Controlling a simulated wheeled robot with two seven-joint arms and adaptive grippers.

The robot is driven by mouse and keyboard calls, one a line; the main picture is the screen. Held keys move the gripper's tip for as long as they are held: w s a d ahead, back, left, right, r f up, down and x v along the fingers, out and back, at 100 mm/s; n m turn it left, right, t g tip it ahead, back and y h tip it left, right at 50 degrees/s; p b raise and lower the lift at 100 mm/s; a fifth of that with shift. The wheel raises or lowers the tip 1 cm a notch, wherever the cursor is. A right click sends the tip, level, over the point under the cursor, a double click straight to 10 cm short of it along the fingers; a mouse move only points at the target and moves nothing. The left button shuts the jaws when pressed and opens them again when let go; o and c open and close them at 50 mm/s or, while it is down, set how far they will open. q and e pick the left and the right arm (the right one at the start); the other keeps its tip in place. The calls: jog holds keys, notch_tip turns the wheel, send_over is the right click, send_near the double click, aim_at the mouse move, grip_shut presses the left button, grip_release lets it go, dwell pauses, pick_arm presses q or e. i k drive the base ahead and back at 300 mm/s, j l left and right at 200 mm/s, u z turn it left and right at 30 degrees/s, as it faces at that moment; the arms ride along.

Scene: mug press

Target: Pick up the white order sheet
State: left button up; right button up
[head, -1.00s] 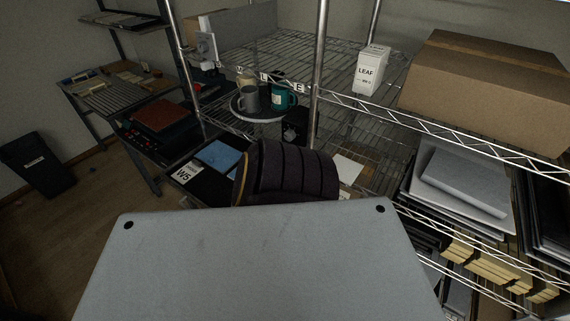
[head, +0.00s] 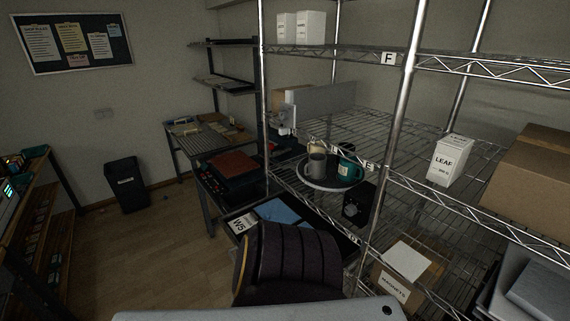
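I cannot tell for certain which paper is the order sheet. A blank white sheet (head: 406,260) lies on top of a small cardboard box (head: 392,284) on the lower wire shelf, right of centre. White printed papers (head: 40,42) and a yellow one (head: 72,37) are pinned to the dark notice board (head: 122,58) on the back wall at the upper left. Their text is too small to read. Neither of my grippers shows in the head view.
A round tray (head: 333,186) with a grey mug (head: 317,166) and a teal mug (head: 350,170) stands on the wire rack. A white LEAF box (head: 449,161) and a large cardboard box (head: 540,175) are at right. A black bin (head: 126,185) stands on open floor (head: 150,245).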

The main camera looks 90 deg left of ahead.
aim_at(240, 226)
jog(key=u, duration=0.5)
jog(key=i+l+u, duration=0.1)
jog(key=u, duration=0.85)
jog(key=l+u, duration=0.15)
jog(key=u, duration=0.35)
jog(key=l+u, duration=0.1)
jog(key=u, duration=0.4)
